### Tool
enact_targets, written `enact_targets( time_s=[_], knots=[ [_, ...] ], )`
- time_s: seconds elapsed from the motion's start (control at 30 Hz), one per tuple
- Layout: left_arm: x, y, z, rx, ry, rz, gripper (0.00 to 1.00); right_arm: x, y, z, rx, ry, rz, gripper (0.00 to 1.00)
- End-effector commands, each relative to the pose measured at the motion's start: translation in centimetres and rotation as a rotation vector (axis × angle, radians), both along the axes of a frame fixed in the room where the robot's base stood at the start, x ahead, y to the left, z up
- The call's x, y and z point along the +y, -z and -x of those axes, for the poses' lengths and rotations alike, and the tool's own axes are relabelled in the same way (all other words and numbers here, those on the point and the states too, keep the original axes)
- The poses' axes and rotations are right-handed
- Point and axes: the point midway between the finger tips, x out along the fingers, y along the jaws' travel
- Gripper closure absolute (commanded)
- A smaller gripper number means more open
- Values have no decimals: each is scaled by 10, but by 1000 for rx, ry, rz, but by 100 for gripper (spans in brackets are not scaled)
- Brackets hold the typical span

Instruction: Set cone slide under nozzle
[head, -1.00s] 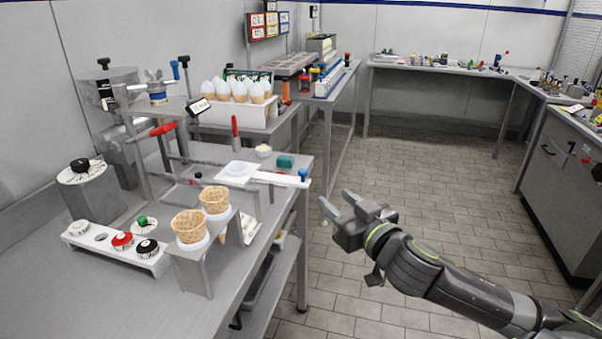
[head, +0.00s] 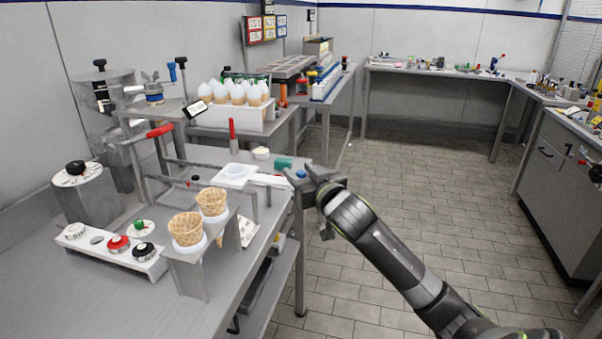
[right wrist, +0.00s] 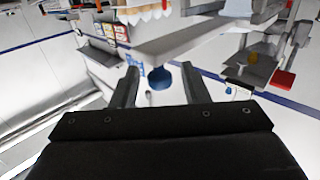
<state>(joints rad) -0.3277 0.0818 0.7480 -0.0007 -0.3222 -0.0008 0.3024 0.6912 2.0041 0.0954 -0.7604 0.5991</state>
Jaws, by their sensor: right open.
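The cone slide is a white plate with a round ring (head: 234,173) at the left and a flat white bar running right to a blue knob (head: 301,174) at the table edge. My right gripper (head: 301,180) is open at that knob. In the right wrist view the blue knob (right wrist: 159,78) shows between the spread fingers; contact cannot be told. No cone shows in the ring. I cannot clearly make out the nozzle. My left gripper is out of view.
A green block (head: 284,163) and a small white cup (head: 261,153) stand close behind the slide's bar. A rack of filled cones (head: 236,113) stands behind. The floor right of the table is free.

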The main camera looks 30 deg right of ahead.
Motion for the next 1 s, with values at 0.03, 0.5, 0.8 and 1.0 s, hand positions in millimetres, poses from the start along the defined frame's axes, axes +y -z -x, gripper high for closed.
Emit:
enact_targets(
  time_s=[0.03,0.5,0.8,1.0],
  knots=[
    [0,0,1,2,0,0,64,0,0,-1,0,0,0,59],
    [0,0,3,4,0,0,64,0,0,-1,0,-1,0,88],
    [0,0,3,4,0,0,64,0,0,-1,0,-1,0,100],
    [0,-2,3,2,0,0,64,6,-1,-9,-1,-1,-5,100]
  ],
)
